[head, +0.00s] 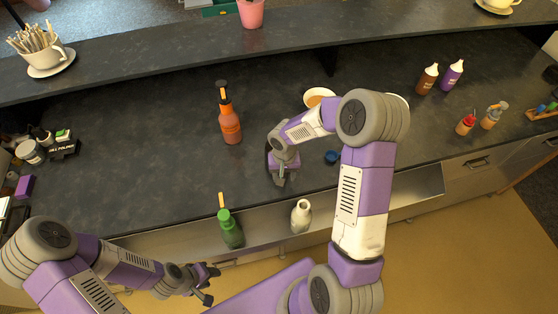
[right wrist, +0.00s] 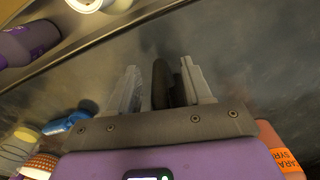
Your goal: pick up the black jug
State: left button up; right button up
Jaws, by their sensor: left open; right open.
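A dark, narrow part (right wrist: 161,84), which looks like part of the black jug, stands between the two fingers of my right gripper (right wrist: 163,88) in the right wrist view. A gap shows on its left side; I cannot tell whether the right finger touches it. In the head view my right gripper (head: 281,181) points down at the counter, and its wrist hides most of what is there. A dark edge (head: 268,152) shows just left of it. My left gripper (head: 208,284) is open and empty at the lower left, in front of the counter.
An orange bottle with a black top (head: 229,120) stands left of my right gripper. A green bottle (head: 230,230) and a white bottle (head: 301,216) stand at the front ledge. A blue lid (head: 332,157) lies to the right. The counter's left middle is clear.

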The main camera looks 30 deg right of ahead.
jog(key=shift+f, duration=0.4)
jog(key=shift+c, duration=0.3)
grip_shut()
jog(key=shift+w+r, duration=0.1)
